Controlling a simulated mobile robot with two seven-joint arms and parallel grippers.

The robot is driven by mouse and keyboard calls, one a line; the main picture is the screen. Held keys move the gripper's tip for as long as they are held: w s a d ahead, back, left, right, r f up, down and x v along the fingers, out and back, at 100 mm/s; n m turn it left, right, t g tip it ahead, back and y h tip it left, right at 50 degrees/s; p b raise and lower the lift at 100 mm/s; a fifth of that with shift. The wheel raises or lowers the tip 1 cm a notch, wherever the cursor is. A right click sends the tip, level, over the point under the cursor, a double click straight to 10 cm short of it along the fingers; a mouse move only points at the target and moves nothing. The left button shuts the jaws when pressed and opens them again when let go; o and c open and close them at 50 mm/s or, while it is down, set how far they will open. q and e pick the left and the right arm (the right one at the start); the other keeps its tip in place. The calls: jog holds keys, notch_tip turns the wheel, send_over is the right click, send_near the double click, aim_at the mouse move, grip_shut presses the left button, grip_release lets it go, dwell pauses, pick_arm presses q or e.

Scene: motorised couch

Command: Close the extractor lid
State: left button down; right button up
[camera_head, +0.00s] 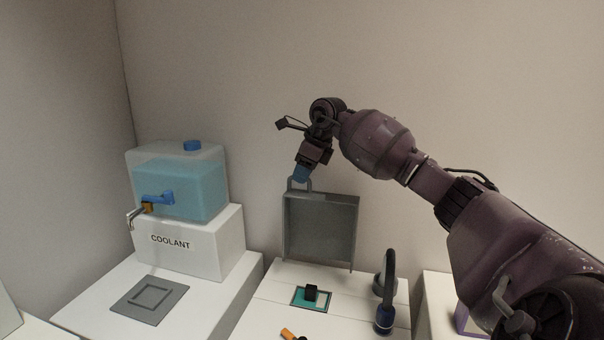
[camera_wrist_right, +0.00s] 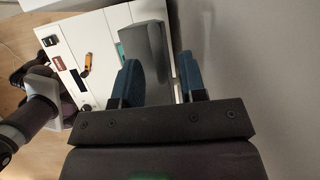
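Whether the fingers touch the handle cannot be told.
A coolant tank (camera_head: 180,185) with a blue tap stands on a white block at left. A grey square plate (camera_head: 150,300) lies before it. A dark blue upright tool (camera_head: 386,300) stands right of the opening. An orange-handled item (camera_head: 289,334) lies at the front. A wall is close behind.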

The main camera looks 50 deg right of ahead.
jog(key=shift+f, duration=0.15)
grip_shut()
jog(key=shift+a, duration=0.1)
dwell(0.3)
